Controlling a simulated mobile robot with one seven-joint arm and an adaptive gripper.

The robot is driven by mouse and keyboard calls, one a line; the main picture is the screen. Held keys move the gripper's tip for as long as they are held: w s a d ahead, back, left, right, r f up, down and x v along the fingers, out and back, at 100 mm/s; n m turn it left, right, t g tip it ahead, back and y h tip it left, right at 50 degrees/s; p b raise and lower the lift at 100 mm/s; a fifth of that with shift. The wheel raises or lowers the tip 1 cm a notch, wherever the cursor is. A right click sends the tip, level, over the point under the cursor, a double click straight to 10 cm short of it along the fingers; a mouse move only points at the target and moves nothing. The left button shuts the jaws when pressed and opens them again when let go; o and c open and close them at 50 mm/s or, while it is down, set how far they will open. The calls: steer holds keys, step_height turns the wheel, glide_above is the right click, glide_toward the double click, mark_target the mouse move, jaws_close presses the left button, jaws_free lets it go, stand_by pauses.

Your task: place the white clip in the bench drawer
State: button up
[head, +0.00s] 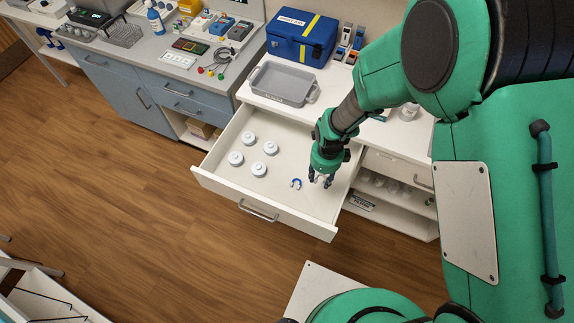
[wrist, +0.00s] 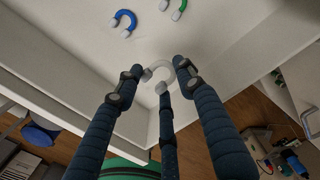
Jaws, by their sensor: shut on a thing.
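The bench drawer (head: 262,190) is pulled open below the white counter. My gripper (head: 322,182) reaches down into its right part. In the wrist view the fingers of my gripper (wrist: 162,76) are closed around a white, C-shaped clip (wrist: 158,65). The clip is over the pale drawer floor; I cannot tell whether it touches it. A blue clip (head: 296,183) lies on the drawer floor left of my gripper, and shows in the wrist view (wrist: 122,18). A green clip (wrist: 179,6) lies at the top edge of the wrist view.
Several white round lidded things (head: 258,169) stand in the left part of the drawer. The drawer's front wall (head: 262,213) is close to my gripper. A grey tray (head: 281,84) and a blue box (head: 302,38) stand on the counter above.

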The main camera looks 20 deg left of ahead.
steer(key=shift+f, duration=0.15)
steer(key=b, duration=0.1)
glide_above(318, 192)
steer(key=shift+f, duration=3.05)
steer(key=shift+f+b, duration=0.55)
steer(key=shift+f, duration=1.3)
steer(key=shift+f, duration=0.15)
steer(key=o, duration=0.7)
steer(key=shift+o, duration=0.2)
